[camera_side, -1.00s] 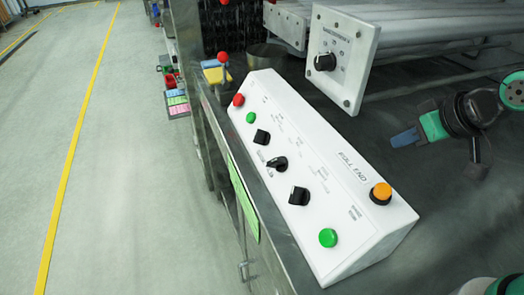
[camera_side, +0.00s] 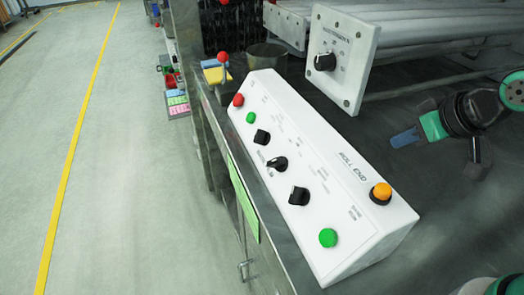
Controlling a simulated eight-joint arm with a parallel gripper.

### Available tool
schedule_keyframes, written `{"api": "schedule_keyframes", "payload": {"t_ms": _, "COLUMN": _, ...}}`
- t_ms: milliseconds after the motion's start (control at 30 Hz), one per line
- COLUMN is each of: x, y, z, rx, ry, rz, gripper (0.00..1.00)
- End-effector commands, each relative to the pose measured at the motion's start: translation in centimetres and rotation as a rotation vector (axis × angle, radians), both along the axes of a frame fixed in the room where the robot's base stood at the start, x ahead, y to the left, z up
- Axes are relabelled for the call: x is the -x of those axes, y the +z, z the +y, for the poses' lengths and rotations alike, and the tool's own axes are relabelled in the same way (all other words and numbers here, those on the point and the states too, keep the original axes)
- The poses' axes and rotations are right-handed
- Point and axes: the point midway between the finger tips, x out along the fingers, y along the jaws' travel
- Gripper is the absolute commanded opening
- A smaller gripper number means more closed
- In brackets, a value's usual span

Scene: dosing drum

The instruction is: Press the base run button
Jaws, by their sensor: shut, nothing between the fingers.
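A white sloped control box (camera_side: 310,165) labelled "ROLL END" stands on the dark worktop. A large green button (camera_side: 328,238) sits at its near end and a small green button (camera_side: 250,118) near its far end. The other small labels are too blurred to tell which one is the base run button. An orange button (camera_side: 381,192) in a black collar is at the near right corner. A red button (camera_side: 238,100) is at the far end. My gripper (camera_side: 403,138), with blue tips, is shut and empty to the right of the box, apart from all the buttons.
Several black rotary knobs, one of them here (camera_side: 277,164), line the box between the green buttons. An upright white panel (camera_side: 342,60) with a black knob stands behind. A red-topped lever (camera_side: 223,60) is at the far left. The worktop between box and gripper is clear.

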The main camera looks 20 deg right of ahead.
Motion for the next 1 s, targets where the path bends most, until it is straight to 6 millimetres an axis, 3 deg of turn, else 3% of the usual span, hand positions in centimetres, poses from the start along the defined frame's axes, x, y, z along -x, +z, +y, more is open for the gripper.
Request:
{"api": "schedule_keyframes", "payload": {"t_ms": 767, "x": -0.1, "y": 0.0, "z": 0.2, "rx": 0.0, "ry": 0.007, "rz": 0.006, "gripper": 0.0}}
{"api": "schedule_keyframes", "payload": {"t_ms": 867, "x": -0.3, "y": 0.2, "z": 1.4, "rx": 0.003, "ry": 0.038, "rz": 0.033, "gripper": 0.0}}
{"api": "schedule_keyframes", "payload": {"t_ms": 1000, "x": -0.8, "y": 0.4, "z": 4.9, "rx": 0.025, "ry": 0.125, "rz": 0.119, "gripper": 0.0}}
